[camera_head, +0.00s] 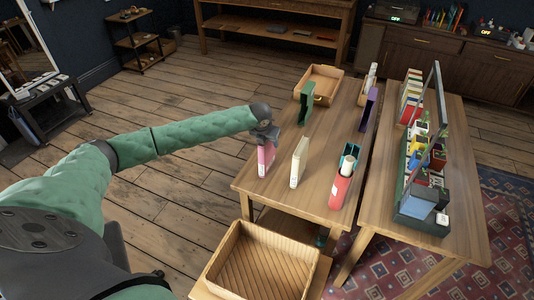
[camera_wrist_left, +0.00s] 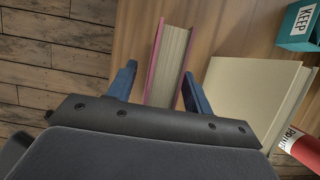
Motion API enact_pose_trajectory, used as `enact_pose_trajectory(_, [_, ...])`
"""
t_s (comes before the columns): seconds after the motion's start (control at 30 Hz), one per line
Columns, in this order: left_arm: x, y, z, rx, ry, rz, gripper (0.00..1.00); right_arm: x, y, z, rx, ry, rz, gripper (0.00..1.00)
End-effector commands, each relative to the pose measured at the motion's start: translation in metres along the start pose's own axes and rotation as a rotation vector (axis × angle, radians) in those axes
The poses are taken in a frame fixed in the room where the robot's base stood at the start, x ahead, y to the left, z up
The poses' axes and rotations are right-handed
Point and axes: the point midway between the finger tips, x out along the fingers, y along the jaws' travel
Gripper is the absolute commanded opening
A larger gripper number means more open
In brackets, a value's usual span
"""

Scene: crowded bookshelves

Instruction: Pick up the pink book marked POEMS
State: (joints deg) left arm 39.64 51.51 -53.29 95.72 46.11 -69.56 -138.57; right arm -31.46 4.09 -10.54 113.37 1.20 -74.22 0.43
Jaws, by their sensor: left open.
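The pink book (camera_head: 265,159) stands upright near the left edge of the wooden table, and its lettering cannot be read. My left gripper (camera_head: 263,136) is over the top of it. In the left wrist view the same pink book (camera_wrist_left: 170,62) shows its pink cover and page block. The open fingers of my left gripper (camera_wrist_left: 156,92) lie to either side of the book, with gaps visible, and do not close on it. My right gripper is not in view.
A cream book (camera_head: 299,162) stands just right of the pink one. An empty wooden crate (camera_head: 232,262) sits in front, lower down.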

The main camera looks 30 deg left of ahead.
Motion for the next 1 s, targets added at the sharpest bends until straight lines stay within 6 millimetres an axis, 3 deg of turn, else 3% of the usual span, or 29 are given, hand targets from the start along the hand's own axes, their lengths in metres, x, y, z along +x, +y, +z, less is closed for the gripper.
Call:
enact_pose_trajectory(0.73, [0.004, -0.0001, -0.0018, 0.0, 0.0, 0.0, 0.51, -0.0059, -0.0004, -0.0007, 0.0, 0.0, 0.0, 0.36])
enact_pose_trajectory(1.0, [0.0039, 0.0, -0.0017, 0.0, 0.0, 0.0, 0.0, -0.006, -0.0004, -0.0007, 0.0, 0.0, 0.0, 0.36])
